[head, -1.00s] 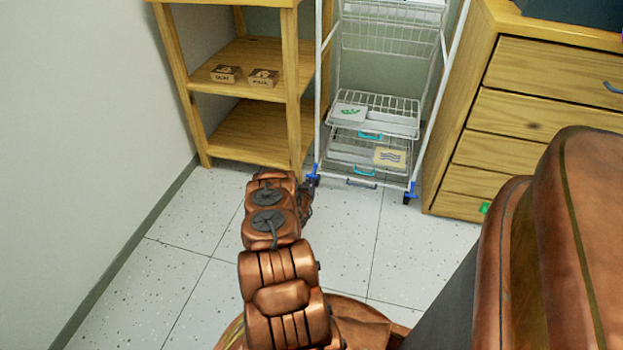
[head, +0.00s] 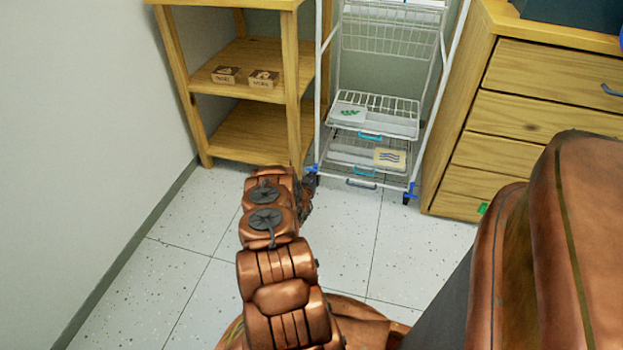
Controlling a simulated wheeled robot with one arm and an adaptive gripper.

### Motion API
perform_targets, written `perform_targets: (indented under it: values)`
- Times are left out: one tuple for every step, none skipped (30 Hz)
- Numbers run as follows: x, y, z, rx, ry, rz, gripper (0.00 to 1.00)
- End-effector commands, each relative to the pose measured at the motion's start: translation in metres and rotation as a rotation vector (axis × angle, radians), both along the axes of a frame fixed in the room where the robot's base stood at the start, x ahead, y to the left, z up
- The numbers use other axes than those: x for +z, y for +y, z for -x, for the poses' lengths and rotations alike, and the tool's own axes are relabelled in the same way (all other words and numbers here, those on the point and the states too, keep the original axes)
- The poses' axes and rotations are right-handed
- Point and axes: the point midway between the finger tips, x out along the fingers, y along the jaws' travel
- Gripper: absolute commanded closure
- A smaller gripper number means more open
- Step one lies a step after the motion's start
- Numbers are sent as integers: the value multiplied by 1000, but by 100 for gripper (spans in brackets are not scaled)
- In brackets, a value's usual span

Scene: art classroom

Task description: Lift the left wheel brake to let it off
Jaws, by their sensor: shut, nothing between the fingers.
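The white wire trolley (head: 375,115) stands against the wall between the wooden shelf and the drawer cabinet. Its left wheel brake (head: 312,169) is a small blue lever at the foot of the left front leg and now sits a little higher than before. The right wheel brake (head: 412,188) is a similar blue lever above a dark caster. My gripper (head: 308,184) is at the left caster, just below the left brake, and looks shut with nothing held. My arm partly hides it, and I cannot tell whether it touches the brake.
The wooden shelf (head: 250,94) with two small boxes is close on the left of the trolley. The drawer cabinet (head: 500,150) is close on the right. The speckled floor (head: 345,240) in front of the trolley is clear. A plain wall (head: 80,130) bounds the left side.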

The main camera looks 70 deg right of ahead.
Motion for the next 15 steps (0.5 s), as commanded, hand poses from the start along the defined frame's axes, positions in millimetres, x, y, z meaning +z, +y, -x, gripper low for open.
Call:
perform_targets:
  values:
    - [2,-1,0,0,0,1,100]
    - [3,-1,0,0,0,1,100]
    - [4,-1,0,0,0,1,100]
    - [4,-1,0,0,0,1,100]
    - [5,-1,0,0,0,0,100]
    - [6,-2,0,0,0,0,100]
    - [7,-2,0,0,0,0,100]
    - [6,-2,0,0,0,0,100]
    - [5,-2,0,0,0,0,100]
    - [5,-2,0,0,0,0,100]
    - [5,-2,0,0,0,0,100]
    - [4,-2,-1,0,0,0,100]
    - [3,-2,-1,1,0,0,100]
    - [3,-2,-1,1,0,0,100]
    - [2,-2,-1,1,0,0,100]
